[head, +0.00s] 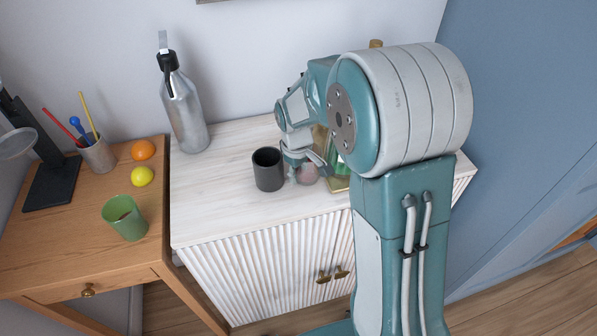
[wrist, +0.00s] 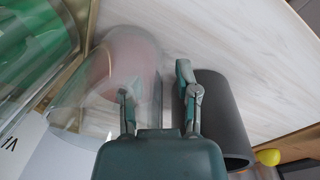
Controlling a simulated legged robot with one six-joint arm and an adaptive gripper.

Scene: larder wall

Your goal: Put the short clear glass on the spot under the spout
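The short clear glass (wrist: 85,105) shows in the wrist view as a see-through curved wall, with a pink round thing (wrist: 122,62) behind or inside it; I cannot tell which. In the head view my gripper (head: 304,163) points down at the cabinet top beside a dark grey cup (head: 268,172) and hides most of the glass. In the wrist view the fingers (wrist: 158,90) are apart. The left finger overlaps the glass and the right finger is beside the dark cup. Contact with either is unclear. I cannot make out a spout or the spot under it.
A gold-edged tray (head: 338,184) with green-labelled goods stands right of the gripper, partly behind my arm. A metal bottle (head: 185,110) stands at the back left. A green cup (head: 125,218), an orange (head: 143,149) and a yellow fruit (head: 142,176) sit on the wooden desk.

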